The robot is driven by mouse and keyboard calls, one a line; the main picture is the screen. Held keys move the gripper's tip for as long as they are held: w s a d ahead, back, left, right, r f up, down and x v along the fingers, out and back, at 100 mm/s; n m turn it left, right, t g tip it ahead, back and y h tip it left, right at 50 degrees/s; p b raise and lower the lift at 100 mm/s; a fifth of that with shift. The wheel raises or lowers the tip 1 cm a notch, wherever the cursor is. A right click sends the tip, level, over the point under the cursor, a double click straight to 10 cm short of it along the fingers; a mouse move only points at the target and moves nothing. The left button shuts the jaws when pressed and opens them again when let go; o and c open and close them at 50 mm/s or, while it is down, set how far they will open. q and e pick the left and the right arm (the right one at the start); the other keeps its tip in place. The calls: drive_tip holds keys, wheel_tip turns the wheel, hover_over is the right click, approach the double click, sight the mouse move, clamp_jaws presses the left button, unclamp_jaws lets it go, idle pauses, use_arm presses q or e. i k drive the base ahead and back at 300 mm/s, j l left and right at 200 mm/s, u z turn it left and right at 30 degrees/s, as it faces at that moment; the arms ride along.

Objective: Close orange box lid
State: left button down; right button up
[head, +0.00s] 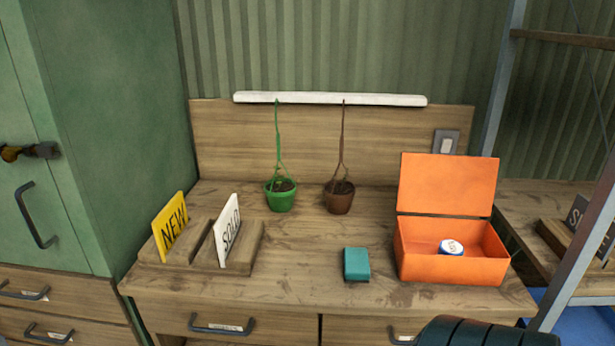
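The orange box (452,268) stands at the right end of the wooden desk. Its orange lid (447,184) is open, standing up at the back edge and leaning slightly back. A small white and blue round item (451,248) lies inside the box. Neither of my grippers shows in the head view. A dark rounded part at the bottom right, in front of the desk, seems to be my own arm.
On the desk (300,265) stand a teal block (356,264), a green pot (280,195), a brown pot (339,197) and a wooden sign holder (200,255). A grey metal post (575,250) rises close right of the box. The desk's front middle is clear.

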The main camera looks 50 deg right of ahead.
sight(429, 183)
drive_tip(key=k+l+z, duration=0.1)
drive_tip(key=z, duration=2.25)
drive_tip(key=i+j+z, duration=0.1)
drive_tip(key=i+j, duration=0.15)
